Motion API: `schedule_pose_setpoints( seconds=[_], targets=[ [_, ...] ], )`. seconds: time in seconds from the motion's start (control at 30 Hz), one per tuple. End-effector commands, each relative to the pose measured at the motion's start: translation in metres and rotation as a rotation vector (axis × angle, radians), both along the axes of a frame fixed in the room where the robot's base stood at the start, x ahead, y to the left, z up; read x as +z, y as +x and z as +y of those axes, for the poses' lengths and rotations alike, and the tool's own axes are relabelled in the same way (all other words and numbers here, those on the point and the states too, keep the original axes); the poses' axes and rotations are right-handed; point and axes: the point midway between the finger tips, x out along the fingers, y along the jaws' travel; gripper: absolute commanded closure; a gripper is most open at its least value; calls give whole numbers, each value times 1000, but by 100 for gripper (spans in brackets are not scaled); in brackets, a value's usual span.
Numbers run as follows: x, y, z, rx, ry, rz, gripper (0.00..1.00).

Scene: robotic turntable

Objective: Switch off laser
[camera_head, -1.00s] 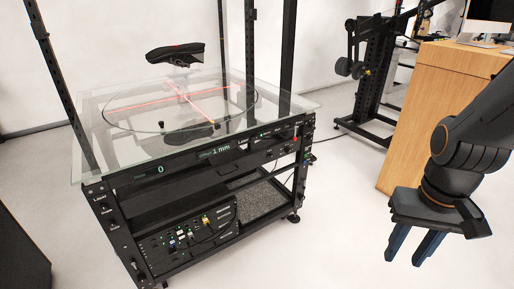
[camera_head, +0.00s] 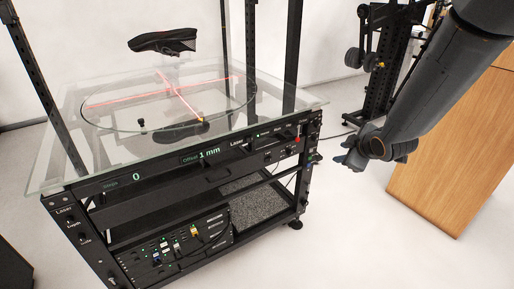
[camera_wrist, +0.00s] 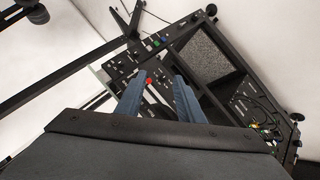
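Red laser lines (camera_head: 172,88) cross on the glass top, so the laser is lit. A red button (camera_head: 297,139) sits at the panel's right end. My gripper (camera_head: 340,159) is right of the panel, apart from it, its fingers mostly hidden there. In the wrist view my gripper (camera_wrist: 160,77) has two blue fingers spread, with nothing held. The red button (camera_wrist: 149,80) appears between them, further off.
A black shoe (camera_head: 162,41) is above the glass top (camera_head: 290,100). Black uprights rise around the rack. A wooden desk (camera_head: 455,150) stands at the right, behind my arm. A black stand (camera_head: 385,60) is at the back. The floor between rack and desk is clear.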

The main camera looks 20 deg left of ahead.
Motion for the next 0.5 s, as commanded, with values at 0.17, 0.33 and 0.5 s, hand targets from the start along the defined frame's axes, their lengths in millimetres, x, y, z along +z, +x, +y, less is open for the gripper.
schedule_pose_setpoints(
  seconds=[0.17,0.33,0.5],
  targets=[
    [-28,42,112,459,-24,-369,66],
    [-40,30,189,759,16,-684,66],
    [-44,9,223,899,63,-876,66]
  ],
)
